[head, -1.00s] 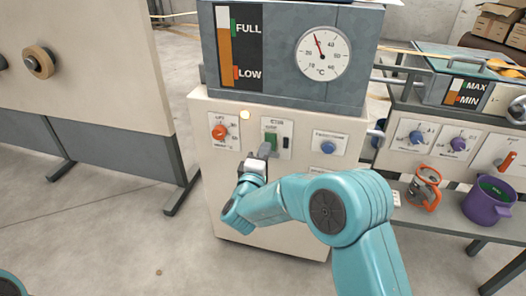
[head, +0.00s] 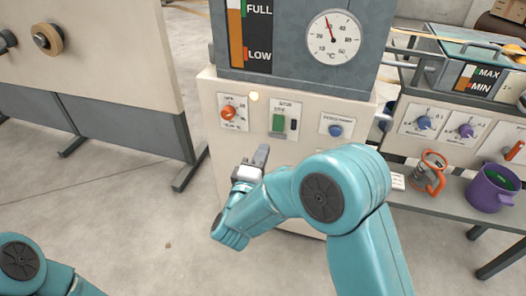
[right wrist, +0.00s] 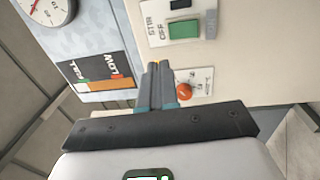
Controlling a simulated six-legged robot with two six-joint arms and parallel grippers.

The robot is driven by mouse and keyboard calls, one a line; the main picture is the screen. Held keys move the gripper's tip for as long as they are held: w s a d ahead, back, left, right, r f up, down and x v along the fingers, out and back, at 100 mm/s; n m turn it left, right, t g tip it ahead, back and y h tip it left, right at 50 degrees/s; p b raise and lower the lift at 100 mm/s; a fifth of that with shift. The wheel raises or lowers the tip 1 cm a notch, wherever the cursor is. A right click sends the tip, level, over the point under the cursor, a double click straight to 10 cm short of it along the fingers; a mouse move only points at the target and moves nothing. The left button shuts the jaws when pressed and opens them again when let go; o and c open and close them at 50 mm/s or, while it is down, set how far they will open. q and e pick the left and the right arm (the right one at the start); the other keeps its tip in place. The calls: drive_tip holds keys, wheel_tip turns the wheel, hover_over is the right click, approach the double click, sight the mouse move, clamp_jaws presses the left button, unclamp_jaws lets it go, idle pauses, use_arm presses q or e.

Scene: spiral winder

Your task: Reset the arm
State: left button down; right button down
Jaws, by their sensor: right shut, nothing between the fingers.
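My right gripper (head: 260,156) is in front of the cream machine cabinet (head: 212,138), below its control panels. It is shut and empty, and stands apart from the green switch (head: 278,122) above it. In the right wrist view the shut fingers (right wrist: 157,85) point toward the panel, with the green switch (right wrist: 184,29) beyond them and the orange knob (right wrist: 184,91) close beside them. My left arm (head: 30,268) shows only in part at the bottom left; its gripper is out of view.
The cabinet also carries an orange knob (head: 228,112), a lit lamp (head: 254,96) and a blue button (head: 335,130). A thermometer dial (head: 333,38) sits above. At the right a bench holds an orange-handled cup (head: 428,173) and a purple jug (head: 492,189).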

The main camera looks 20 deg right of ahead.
drive_tip(key=s+d+f+g, duration=0.2)
drive_tip(key=d+f+g, duration=0.1)
drive_tip(key=d+f, duration=0.7)
drive_tip(key=s+f+g+y, duration=0.2)
drive_tip(key=s+f+y, duration=0.25)
drive_tip(key=f, duration=0.85)
drive_tip(key=s+a+f+m+g+y, duration=0.4)
drive_tip(key=s+a+f+m+y, duration=0.15)
drive_tip(key=s+f, duration=0.25)
drive_tip(key=s+a+f+m+g+y, duration=0.1)
drive_tip(key=s+a+m+g+y, duration=0.2)
drive_tip(key=s, duration=0.4)
drive_tip(key=s+a+f+m+g+y, duration=0.1)
drive_tip(key=s+a+m+g+y, duration=0.15)
drive_tip(key=s+a+m, duration=0.35)
wheel_tip(320, 180, up, 26)
drive_tip(key=s+d+n+p, duration=0.1)
drive_tip(key=p, duration=2.5)
drive_tip(key=shift+g+h, duration=0.45)
